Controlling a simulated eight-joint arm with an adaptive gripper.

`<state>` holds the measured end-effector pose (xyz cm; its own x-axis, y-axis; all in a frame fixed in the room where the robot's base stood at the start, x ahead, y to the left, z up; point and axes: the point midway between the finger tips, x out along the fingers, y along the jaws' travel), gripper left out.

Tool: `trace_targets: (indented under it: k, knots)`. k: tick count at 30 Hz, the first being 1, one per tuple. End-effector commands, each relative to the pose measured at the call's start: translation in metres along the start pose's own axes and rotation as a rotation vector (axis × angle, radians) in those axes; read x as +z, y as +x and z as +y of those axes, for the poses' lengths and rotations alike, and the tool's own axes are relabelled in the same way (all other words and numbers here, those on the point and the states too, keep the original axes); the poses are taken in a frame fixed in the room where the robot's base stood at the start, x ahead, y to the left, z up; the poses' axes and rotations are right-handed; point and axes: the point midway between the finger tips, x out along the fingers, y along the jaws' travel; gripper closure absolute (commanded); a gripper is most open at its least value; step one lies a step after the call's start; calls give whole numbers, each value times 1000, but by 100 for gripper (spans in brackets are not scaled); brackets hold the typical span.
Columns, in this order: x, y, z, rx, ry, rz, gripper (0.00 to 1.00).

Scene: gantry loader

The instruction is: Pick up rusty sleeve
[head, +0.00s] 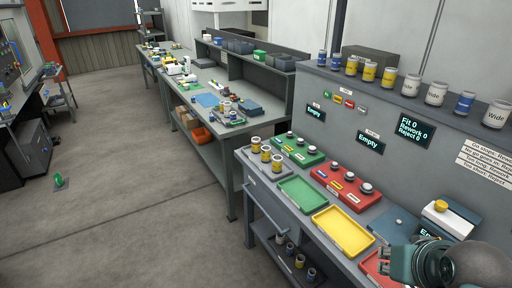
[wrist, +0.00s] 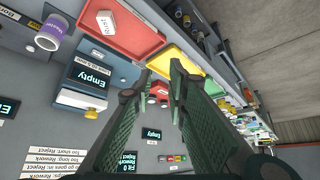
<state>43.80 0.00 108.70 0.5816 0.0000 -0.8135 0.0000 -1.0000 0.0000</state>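My gripper (wrist: 156,88) is open and empty in the wrist view, its two green fingers apart. It also shows at the lower right of the head view (head: 387,262), above the near end of the bench. In the wrist view a small white piece marked "Rust" (wrist: 106,23) is in a red tray (wrist: 130,32), away from the fingers. I cannot tell whether it is a sleeve or a tag. A purple and white sleeve (wrist: 50,34) stands left of that tray. The near red tray (head: 372,265) is partly hidden by my gripper in the head view.
Yellow (head: 372,243) and green (head: 318,205) trays lie on the bench. Three yellow-banded sleeves (head: 265,155) stand in a grey tray. Several sleeves line the upper shelf (head: 452,107). A dark blue box (head: 393,222) stands behind the trays.

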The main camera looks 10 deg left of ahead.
Motion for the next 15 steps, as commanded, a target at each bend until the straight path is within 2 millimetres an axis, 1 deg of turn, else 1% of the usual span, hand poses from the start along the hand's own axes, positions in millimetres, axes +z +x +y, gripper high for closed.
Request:
trace_targets:
  k: [1, 6, 15]
  knots:
    - [0, 0, 0, 0, 0, 0, 76]
    - [0, 0, 0, 0, 0, 0, 54]
    - [0, 0, 0, 0, 0, 0, 53]
